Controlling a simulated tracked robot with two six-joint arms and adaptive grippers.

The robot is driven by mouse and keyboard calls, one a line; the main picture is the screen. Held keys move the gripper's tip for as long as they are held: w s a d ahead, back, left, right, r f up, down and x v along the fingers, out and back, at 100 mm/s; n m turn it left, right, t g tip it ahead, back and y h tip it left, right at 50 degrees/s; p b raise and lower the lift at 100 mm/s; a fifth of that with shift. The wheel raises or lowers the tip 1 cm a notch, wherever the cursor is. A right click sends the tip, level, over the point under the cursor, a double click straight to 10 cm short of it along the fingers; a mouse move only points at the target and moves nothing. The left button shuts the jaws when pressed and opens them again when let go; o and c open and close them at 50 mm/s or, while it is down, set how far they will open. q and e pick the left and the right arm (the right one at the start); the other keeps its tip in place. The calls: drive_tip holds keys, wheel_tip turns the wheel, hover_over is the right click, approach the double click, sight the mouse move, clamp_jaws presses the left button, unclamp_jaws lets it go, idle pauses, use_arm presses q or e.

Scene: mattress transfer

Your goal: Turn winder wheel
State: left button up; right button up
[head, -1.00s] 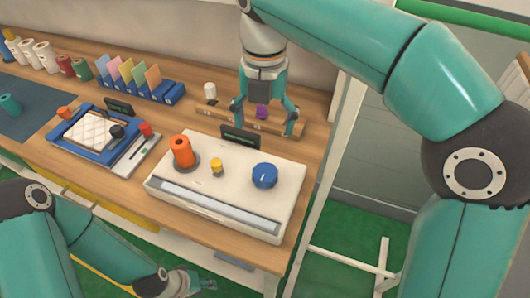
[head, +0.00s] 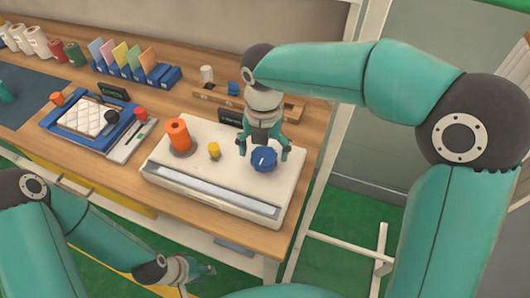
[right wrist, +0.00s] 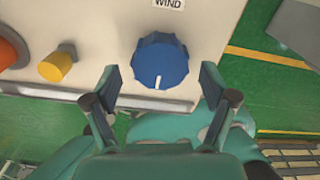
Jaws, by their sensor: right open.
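The blue winder wheel (head: 263,160) is a ridged knob with a white mark, on the right of the white winder unit (head: 215,195). My right gripper (head: 264,152) is open just above and behind the wheel in the head view, with a finger on each side. In the right wrist view the wheel (right wrist: 160,62) sits ahead of the open fingers (right wrist: 162,95), centred between them. No contact shows. A "WIND" label (right wrist: 168,3) is beside the wheel. My left gripper (head: 203,272) is low, in front of the table; its jaw state is unclear.
An orange spool (head: 178,136) and a yellow knob (head: 214,151) stand on the unit, left of the wheel. A wooden rack (head: 225,103) and a small dark display (head: 229,117) are behind. A blue tray with a white quilted pad (head: 88,121) lies to the left.

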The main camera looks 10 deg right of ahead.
drive_tip(key=shift+f, duration=0.75)
